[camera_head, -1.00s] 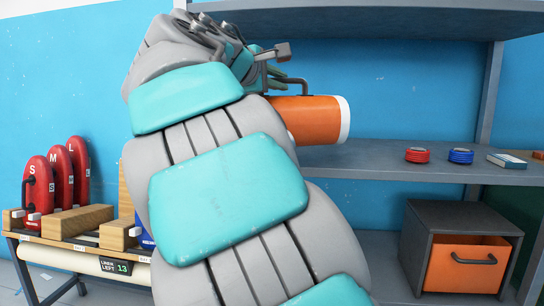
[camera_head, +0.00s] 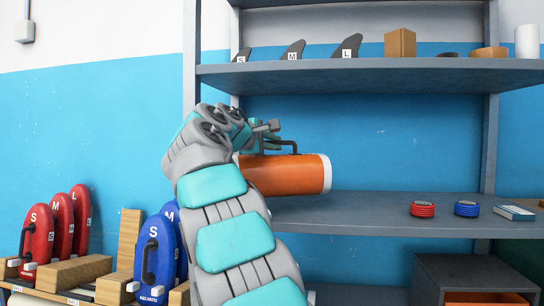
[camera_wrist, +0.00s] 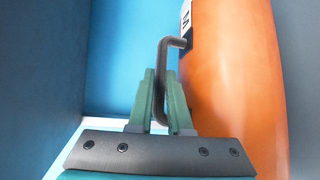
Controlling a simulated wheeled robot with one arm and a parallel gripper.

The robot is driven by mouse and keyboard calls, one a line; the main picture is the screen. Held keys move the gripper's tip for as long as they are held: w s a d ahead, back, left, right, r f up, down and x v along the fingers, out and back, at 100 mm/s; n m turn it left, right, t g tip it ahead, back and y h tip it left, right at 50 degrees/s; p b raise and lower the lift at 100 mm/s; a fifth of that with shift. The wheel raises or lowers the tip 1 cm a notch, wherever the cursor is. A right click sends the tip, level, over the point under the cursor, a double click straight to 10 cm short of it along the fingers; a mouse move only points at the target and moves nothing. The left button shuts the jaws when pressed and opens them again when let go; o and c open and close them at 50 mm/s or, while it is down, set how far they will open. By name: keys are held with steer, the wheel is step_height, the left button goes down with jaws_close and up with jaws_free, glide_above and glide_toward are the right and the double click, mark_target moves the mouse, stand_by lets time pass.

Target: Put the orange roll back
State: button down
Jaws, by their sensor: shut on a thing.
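The orange roll (camera_head: 290,174) has a white end and a dark bent handle. It lies sideways at the left part of the middle shelf (camera_head: 380,210) in the head view. My gripper (camera_head: 262,140) is at its upper left, and my arm hides the roll's left end. In the wrist view the green fingers of my gripper (camera_wrist: 160,98) are shut on the dark handle (camera_wrist: 163,60), with the orange roll (camera_wrist: 230,80) to the right. I cannot tell whether the roll touches the shelf.
Red tape (camera_head: 422,209), blue tape (camera_head: 467,208) and a small box (camera_head: 514,213) sit on the middle shelf's right. The upper shelf (camera_head: 370,68) holds fins and a wooden block (camera_head: 400,42). Red boards (camera_head: 62,225) and blue boards (camera_head: 157,255) stand at left. A drawer cabinet (camera_head: 470,275) is below.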

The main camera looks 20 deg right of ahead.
steer(key=shift+w+d+f+p, duration=0.15)
steer(key=shift+w+d, duration=0.1)
steer(key=shift+w, duration=0.5)
steer(key=shift+w+d+p, duration=0.15)
steer(key=shift+w+d, duration=0.05)
steer(key=shift+w, duration=0.7)
steer(key=shift+f+b, duration=0.9)
steer(key=shift+f, duration=0.85)
steer(key=shift+s+f, duration=0.1)
steer(key=shift+f, duration=0.05)
steer(key=c, duration=0.8)
jaws_free()
steer(key=shift+c, duration=0.2)
